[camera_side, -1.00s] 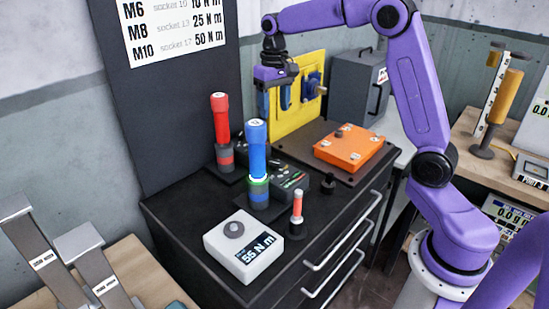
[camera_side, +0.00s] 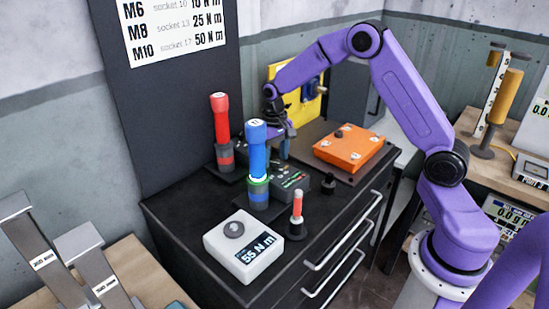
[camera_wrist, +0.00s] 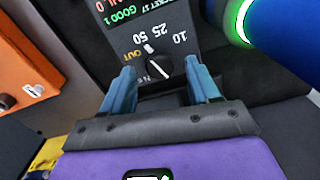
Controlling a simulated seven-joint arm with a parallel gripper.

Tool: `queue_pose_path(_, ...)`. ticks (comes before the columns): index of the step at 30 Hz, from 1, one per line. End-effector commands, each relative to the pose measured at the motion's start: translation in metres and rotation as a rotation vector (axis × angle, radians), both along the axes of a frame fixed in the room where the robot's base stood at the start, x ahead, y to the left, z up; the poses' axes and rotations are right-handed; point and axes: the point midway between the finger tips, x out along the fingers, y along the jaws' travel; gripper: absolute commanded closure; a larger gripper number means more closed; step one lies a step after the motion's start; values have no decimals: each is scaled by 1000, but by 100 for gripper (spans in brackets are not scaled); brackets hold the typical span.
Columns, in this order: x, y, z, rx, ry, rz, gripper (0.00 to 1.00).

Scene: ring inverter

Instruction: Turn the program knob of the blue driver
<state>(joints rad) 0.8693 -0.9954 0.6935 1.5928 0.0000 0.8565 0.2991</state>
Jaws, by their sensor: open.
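The blue driver (camera_side: 256,155) stands upright in its holder, with a green glowing ring; part of it shows at the upper right of the wrist view (camera_wrist: 290,30). Its dark controller box (camera_side: 290,180) sits behind it, towards the arm. In the wrist view the round black program knob (camera_wrist: 159,68) has a white mark and lies among the labels 10, 25, 50 and OUT. I cannot tell for sure which label it points at. My gripper (camera_wrist: 161,72) is open and points down, its blue fingers on either side of the knob; contact is unclear. The side view shows my gripper (camera_side: 286,150) behind the box.
A red driver (camera_side: 221,130) stands at the left. An orange plate (camera_side: 349,147) lies at the right. A yellow panel (camera_side: 308,110) stands behind.

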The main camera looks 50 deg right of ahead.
Motion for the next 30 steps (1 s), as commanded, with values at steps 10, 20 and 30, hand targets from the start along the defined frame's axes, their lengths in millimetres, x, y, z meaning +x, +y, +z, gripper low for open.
queue_pose_path(10, 0, 0, -11, 0, -1, -1, 39)
queue_pose_path(20, 0, 0, -11, 0, -1, -1, 95)
queue_pose_path(30, 0, 0, -10, 1, -2, 56, 95)
